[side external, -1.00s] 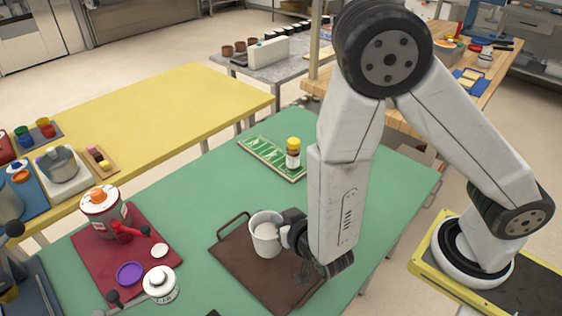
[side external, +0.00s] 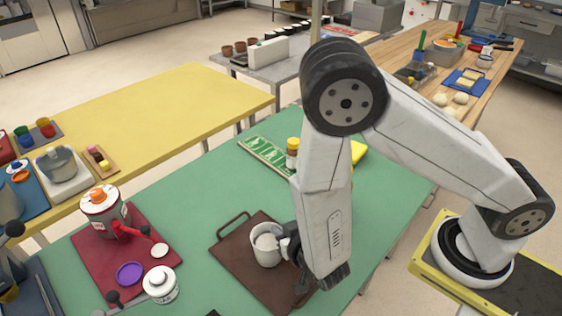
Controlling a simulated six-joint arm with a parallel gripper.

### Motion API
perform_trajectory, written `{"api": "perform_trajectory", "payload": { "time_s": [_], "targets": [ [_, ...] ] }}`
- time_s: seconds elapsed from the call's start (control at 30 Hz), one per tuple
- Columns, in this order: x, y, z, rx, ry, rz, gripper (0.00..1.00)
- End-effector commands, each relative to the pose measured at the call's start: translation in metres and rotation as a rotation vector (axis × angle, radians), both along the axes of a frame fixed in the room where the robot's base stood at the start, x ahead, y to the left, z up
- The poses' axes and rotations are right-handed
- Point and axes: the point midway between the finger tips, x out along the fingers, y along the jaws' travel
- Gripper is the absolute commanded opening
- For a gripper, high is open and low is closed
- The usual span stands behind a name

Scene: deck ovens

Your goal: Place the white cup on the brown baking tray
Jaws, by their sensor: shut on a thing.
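The white cup (side external: 264,247) is upright over the brown baking tray (side external: 233,262), near the tray's middle. It looks to be at or very close to the tray surface; I cannot tell if it touches. My gripper (side external: 284,248) is at the cup's right side and shut on it. My wrist and forearm hide the tray's right part and some of the fingers. The tray lies on the green table, with its loop handle toward the back left.
Left of the tray are a red mat (side external: 92,262) with a grey pot (side external: 104,212), a purple lid (side external: 130,273) and a white canister (side external: 161,285). Behind stand a green rack (side external: 262,153) and a yellow-capped bottle (side external: 292,152). The green table's middle is clear.

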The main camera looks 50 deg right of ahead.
Motion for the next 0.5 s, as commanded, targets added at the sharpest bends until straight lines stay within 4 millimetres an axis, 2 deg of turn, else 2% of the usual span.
{"api": "perform_trajectory", "payload": {
  "time_s": [0.17,0.2,0.3,0.5],
  "targets": [
    [0.0001,0.0001,-0.0012,0.0,0.0,0.0,0.0],
    [0.0,0.0,-0.0017,0.0,0.0,0.0,0.2],
    [0.0,0.0,-0.0014,0.0,0.0,0.0,0.5],
    [0.0,0.0,-0.0014,0.0,0.0,0.0,0.5]
  ]
}}
